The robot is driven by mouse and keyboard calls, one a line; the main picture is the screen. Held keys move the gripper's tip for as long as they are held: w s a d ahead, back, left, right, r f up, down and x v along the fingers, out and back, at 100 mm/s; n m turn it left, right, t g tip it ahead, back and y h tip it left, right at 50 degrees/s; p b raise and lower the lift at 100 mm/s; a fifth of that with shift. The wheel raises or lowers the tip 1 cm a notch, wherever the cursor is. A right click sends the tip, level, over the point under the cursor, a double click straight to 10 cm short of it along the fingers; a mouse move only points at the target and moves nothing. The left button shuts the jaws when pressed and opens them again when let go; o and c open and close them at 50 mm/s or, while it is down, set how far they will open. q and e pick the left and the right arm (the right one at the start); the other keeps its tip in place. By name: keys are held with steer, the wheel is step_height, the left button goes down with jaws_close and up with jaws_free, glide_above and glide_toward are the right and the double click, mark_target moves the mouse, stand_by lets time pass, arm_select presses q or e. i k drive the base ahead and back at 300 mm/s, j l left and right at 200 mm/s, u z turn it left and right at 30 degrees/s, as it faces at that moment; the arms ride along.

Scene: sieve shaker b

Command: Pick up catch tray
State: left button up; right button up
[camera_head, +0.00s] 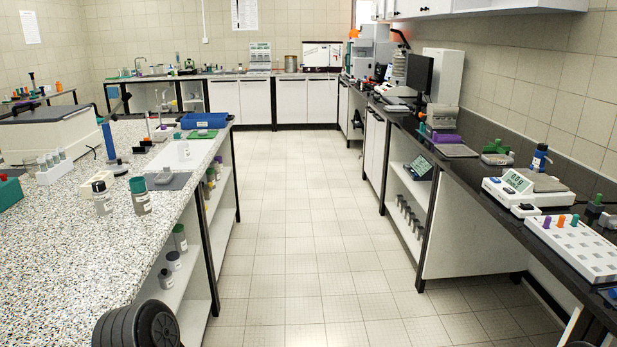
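No tray in view can be told for certain as the catch tray. A blue open tray (204,121) lies at the far end of the speckled left bench. A flat white tray-like piece (172,158) lies nearer on the same bench. On the right counter, a stack of round pieces (398,70) stands on a white base, far off and small. Neither of my grippers can be seen. A dark ribbed rounded part at the bottom left and a small dark part at the bottom right may be my arms.
The speckled left bench (75,255) holds bottles and a white rack (54,171). The black right counter (462,178) holds a balance (525,190), a white block with coloured pegs (575,248) and a monitor (419,75). The tiled aisle (300,230) between them is clear.

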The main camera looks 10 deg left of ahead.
mark_target(165, 177)
steer(key=i+l+u, duration=0.1)
steer(key=i+u, duration=0.25)
steer(key=i, duration=1.7)
